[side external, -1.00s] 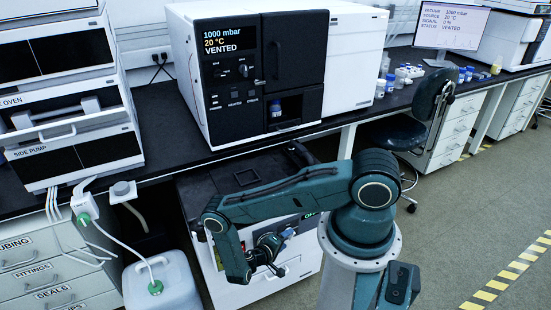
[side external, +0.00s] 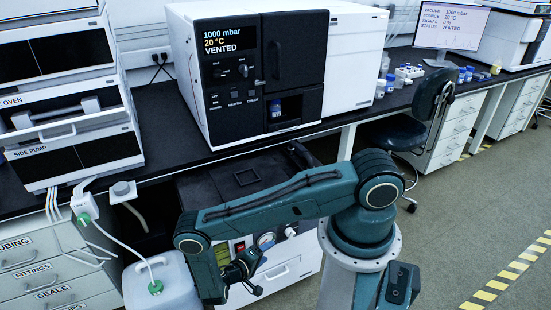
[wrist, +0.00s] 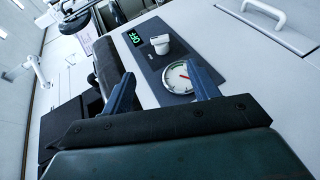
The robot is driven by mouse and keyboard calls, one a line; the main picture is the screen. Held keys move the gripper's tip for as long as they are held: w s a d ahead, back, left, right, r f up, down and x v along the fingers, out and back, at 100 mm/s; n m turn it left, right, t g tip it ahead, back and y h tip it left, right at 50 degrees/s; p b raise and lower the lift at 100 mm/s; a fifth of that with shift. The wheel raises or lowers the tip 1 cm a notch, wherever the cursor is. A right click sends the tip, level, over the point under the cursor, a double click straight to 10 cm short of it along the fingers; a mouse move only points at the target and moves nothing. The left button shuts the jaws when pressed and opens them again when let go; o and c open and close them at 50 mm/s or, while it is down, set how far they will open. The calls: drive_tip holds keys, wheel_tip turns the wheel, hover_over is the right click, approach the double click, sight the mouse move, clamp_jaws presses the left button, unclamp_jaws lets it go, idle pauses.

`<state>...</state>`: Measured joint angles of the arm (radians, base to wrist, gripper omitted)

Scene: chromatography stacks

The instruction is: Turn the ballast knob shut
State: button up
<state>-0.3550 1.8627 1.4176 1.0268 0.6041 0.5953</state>
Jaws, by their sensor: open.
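The white knob (wrist: 161,44), which I take to be the ballast knob, stands on a dark panel (wrist: 150,68) between a green-lit display and a round gauge. Its exact setting is too small to read. My gripper (wrist: 161,74) is open and empty, with its two blue fingers apart in the wrist view; the knob lies beyond the fingertips, not between them.
The round gauge (wrist: 178,77) sits close to the knob, near the right finger. A white handle (wrist: 250,14) sticks out at upper right. In the side external view the bench (side external: 165,125) overhangs the cabinet, and a white jug (side external: 160,287) stands to its left.

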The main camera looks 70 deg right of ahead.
drive_tip(key=shift+c, duration=0.2)
drive_tip(key=c, duration=0.7)
drive_tip(key=shift+w+d+r, duration=0.1)
drive_tip(key=shift+d, duration=0.15)
drive_tip(key=c, duration=0.4)
drive_tip(key=shift+w+d+r, duration=0.1)
drive_tip(key=shift+w+d, duration=0.05)
drive_tip(key=shift+d, duration=0.1)
clamp_jaws()
wheel_tip(320, 180, up, 6)
drive_tip(key=s+d+m+t+y, duration=0.2)
drive_tip(key=m+t+y, duration=0.1)
drive_tip(key=y, duration=0.4)
drive_tip(key=shift+d+m+t, duration=0.35)
drive_tip(key=shift+m+t, duration=0.05)
drive_tip(key=shift+t, duration=0.4)
